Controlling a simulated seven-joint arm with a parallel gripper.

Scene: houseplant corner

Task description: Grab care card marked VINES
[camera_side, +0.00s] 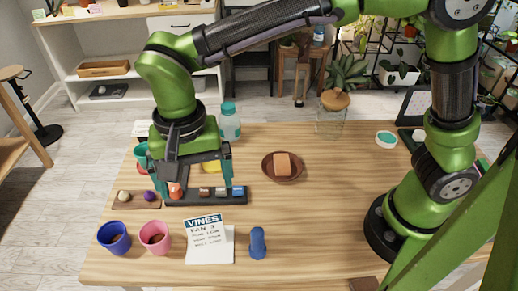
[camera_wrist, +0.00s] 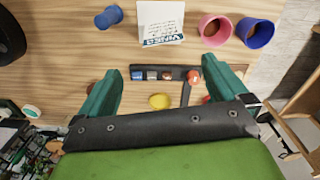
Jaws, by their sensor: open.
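The care card (camera_side: 208,243) marked VINES stands near the front edge of the table, with a blue heading and handwritten lines on white. In the wrist view the card (camera_wrist: 161,22) shows at the top, upside down. My gripper (camera_side: 194,184) is open, with its teal fingers spread above the dark strip behind the card. In the wrist view my gripper (camera_wrist: 169,82) has nothing between its fingertips but the view of the table and strip. It is apart from the card.
The dark strip (camera_side: 180,198) holds several small items. A blue pot (camera_side: 114,239) and a pink pot (camera_side: 155,238) stand left of the card; a blue object (camera_side: 258,244) stands right. A brown dish (camera_side: 269,170) lies farther back. The right-front table is mostly clear.

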